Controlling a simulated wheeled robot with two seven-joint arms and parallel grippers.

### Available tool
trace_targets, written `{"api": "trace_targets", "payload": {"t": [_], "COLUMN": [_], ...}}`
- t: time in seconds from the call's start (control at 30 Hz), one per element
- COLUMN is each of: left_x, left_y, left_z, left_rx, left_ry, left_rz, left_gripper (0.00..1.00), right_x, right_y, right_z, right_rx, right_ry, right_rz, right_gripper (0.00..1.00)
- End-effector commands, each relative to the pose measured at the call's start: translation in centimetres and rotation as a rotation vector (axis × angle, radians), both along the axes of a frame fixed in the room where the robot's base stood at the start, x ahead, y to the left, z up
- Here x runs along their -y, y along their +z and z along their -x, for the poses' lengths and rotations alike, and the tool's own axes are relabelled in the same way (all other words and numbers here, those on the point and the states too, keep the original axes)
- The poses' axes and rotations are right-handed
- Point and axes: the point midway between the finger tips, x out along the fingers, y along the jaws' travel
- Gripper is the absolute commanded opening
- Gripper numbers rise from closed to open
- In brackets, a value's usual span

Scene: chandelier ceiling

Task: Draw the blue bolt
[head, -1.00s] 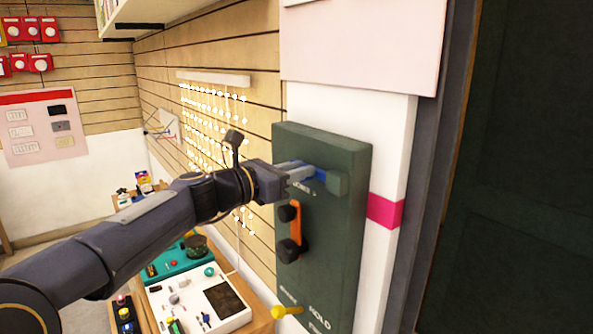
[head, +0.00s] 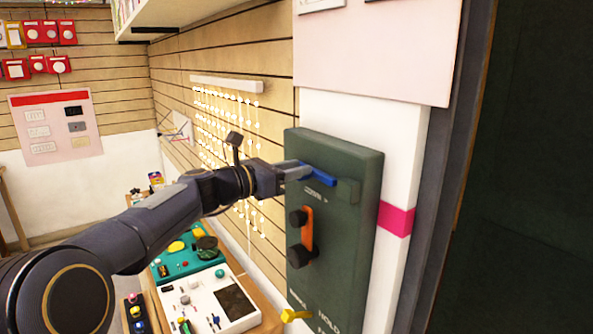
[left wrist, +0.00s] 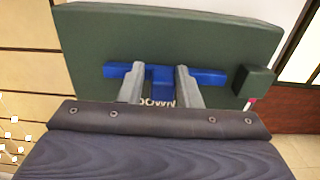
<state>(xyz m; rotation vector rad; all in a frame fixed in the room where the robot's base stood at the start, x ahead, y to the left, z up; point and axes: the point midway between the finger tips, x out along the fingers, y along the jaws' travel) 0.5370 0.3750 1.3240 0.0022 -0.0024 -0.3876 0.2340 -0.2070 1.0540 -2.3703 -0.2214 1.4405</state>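The blue bolt (head: 319,176) is a flat bar across the upper front of a dark green panel (head: 365,230). In the left wrist view the bolt (left wrist: 207,76) lies sideways, with a short blue handle (left wrist: 161,88) at its middle. Its right end is close to a green block (left wrist: 255,80), with a narrow gap seen between them. My left gripper (head: 298,172) reaches the bolt from the left. In the left wrist view its two fingers (left wrist: 160,82) stand either side of the handle, with slim gaps showing. My right gripper is not in view.
Below the bolt are an orange lever (head: 308,228) with black knobs and a yellow knob (head: 295,315). A white device (head: 213,302) and a teal one (head: 186,264) lie on a low table at left. A dark door (head: 530,170) is at right.

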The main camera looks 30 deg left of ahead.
Motion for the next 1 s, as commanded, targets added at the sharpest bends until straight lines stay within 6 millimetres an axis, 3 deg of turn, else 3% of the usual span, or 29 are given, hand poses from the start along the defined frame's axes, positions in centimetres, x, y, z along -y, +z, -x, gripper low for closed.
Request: {"api": "trace_targets", "payload": {"t": [0.1,0.47,0.8,1.0], "left_x": [0.0,-0.2,-2.3,-2.9], "left_y": [0.0,-0.1,-0.2,-0.1], "left_z": [0.0,0.6,5.6,7.2], "left_rx": [0.0,-0.001,-0.001,-0.001], "left_ry": [0.001,-0.002,0.001,0.0], "left_rz": [0.0,0.0,0.0,0.0], "left_gripper": [0.45,0.45,0.45,0.45], "right_x": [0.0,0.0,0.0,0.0], "right_y": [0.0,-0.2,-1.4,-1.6], "right_z": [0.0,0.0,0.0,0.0], "right_rx": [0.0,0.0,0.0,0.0], "right_ry": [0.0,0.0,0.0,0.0], "right_rz": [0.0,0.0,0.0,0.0], "right_gripper": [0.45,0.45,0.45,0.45]}}
